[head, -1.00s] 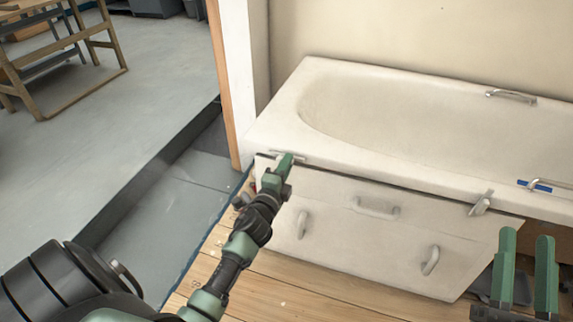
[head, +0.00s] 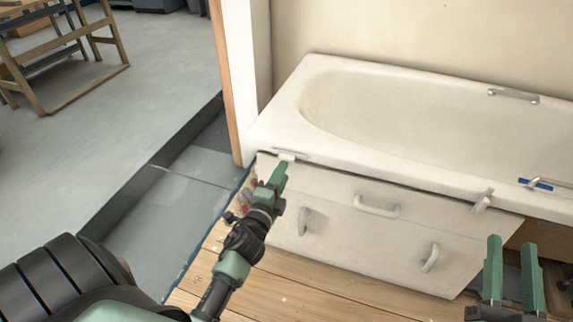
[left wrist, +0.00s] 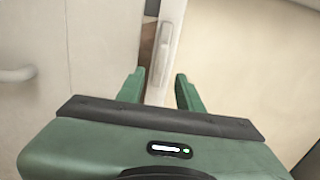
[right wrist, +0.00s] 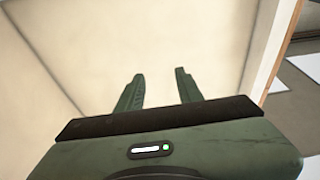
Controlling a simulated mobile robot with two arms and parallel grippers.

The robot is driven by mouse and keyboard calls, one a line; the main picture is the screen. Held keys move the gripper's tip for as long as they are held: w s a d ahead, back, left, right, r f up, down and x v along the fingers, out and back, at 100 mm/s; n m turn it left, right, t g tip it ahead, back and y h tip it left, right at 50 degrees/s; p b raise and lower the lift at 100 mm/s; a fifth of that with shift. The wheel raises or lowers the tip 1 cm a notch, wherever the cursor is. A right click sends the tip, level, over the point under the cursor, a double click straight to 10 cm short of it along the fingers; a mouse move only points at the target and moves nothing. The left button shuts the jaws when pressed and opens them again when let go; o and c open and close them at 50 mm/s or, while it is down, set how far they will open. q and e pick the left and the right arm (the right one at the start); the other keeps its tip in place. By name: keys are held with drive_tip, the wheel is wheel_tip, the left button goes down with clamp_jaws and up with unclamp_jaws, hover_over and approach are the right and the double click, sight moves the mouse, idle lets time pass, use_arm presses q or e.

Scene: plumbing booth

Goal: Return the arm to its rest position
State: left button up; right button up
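My left gripper (head: 276,180) is in front of the upper left corner of the white bath panel (head: 340,228). In the left wrist view its two green fingers (left wrist: 158,92) stand apart with nothing between them. A white latch (left wrist: 164,48) lies beyond the fingertips, apart from them. My right gripper (head: 510,262) is at the lower right of the head view, in front of the panel's right end. In the right wrist view its fingers (right wrist: 160,88) are apart and empty, with a plain pale surface beyond.
The white bathtub (head: 290,110) stands above the panel. A latch (head: 483,201) sits at the panel's upper right, and handles (head: 377,206) are on its face. A wooden floor (head: 285,285) lies in front. A wooden stand (head: 75,60) is far left.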

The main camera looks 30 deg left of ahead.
use_arm(q)
drive_tip(key=shift+v, duration=1.05)
use_arm(e)
drive_tip(key=shift+w+f+g, duration=0.1)
drive_tip(key=shift+f+g, duration=0.2)
drive_tip(key=shift+f, duration=0.2)
